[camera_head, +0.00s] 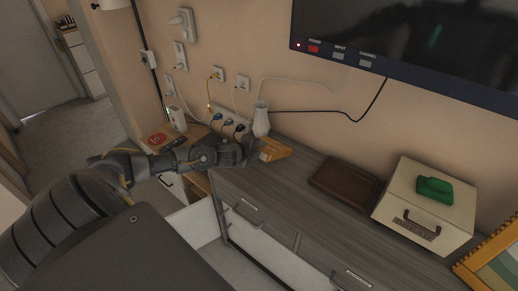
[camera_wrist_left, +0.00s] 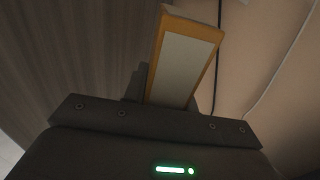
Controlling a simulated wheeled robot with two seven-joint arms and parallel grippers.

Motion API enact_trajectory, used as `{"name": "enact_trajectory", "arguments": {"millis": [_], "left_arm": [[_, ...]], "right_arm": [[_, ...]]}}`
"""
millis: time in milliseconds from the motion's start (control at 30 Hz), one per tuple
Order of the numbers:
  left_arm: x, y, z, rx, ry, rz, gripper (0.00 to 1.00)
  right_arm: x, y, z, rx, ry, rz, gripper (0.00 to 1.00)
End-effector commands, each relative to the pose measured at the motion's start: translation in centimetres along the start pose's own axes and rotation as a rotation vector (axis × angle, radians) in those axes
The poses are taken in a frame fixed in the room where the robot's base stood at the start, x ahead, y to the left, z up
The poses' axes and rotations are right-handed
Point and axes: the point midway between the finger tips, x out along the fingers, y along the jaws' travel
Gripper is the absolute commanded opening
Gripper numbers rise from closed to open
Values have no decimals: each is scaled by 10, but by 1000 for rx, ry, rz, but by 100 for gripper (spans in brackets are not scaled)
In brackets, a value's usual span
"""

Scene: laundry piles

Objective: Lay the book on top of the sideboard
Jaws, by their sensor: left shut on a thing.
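The book (camera_head: 274,149) has orange covers and shows at the back left of the sideboard, next to a white vase. My left gripper (camera_head: 252,149) is shut on the book at its left end. In the left wrist view the book (camera_wrist_left: 186,58) sticks out between the fingers, with pale pages between orange covers. The grey wood-topped sideboard (camera_head: 290,180) runs along the wall. The book is over or on its top; I cannot tell whether it touches. My right gripper is not in view.
The white vase (camera_head: 261,120) stands close behind the book. A dark brown box (camera_head: 344,185) and a cream case (camera_head: 425,210) with a green object (camera_head: 434,189) stand farther right. Cables and plugs hang along the wall. The top between book and brown box is clear.

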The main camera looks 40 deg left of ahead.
Motion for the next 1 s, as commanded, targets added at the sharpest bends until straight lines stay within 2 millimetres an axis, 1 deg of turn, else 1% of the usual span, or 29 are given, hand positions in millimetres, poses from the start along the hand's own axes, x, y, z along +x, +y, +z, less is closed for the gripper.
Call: {"name": "enact_trajectory", "arguments": {"millis": [33, 100, 400, 800, 833, 1000], "left_arm": [[4, 4, 0, -2, 0, -4, 0], [6, 9, 0, -2, 0, -4, 0], [16, 26, 0, -2, 0, -5, 0], [18, 28, 0, -2, 0, -5, 0], [18, 28, 0, -2, 0, -5, 30], [18, 28, 0, -1, 0, -4, 52]], "right_arm": [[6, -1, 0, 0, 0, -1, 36], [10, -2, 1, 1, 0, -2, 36], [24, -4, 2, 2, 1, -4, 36], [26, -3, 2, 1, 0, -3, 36], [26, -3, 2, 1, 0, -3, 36], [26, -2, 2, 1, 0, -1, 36]]}}
